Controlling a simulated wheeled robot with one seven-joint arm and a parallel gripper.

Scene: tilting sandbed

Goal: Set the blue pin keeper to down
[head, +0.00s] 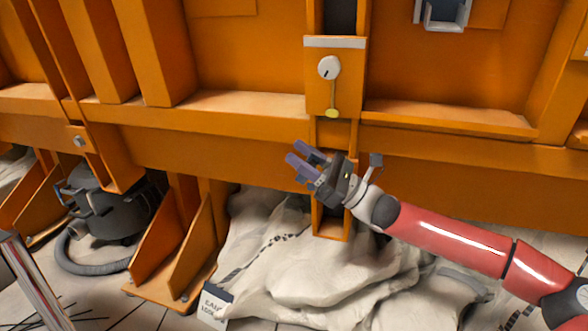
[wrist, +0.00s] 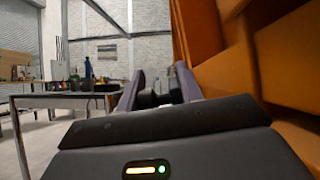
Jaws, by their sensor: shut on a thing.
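My gripper (head: 298,157) has purple-grey fingers and is in front of the orange beam, just below the plate with the white dial. It also shows in the wrist view (wrist: 160,82), its fingers either side of a small dark thing (wrist: 150,98) with a grey part just beyond. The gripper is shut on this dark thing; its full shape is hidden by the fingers. No clearly blue pin keeper shows, and I cannot tell whether the held thing is it.
A blue-grey bracket (head: 443,14) is on the orange wall at the upper right. A dark vacuum-like machine (head: 112,205) with a hose stands at left. Pale sacks or cloth (head: 290,270) lie below my arm. A workbench (wrist: 70,98) stands in the wrist view.

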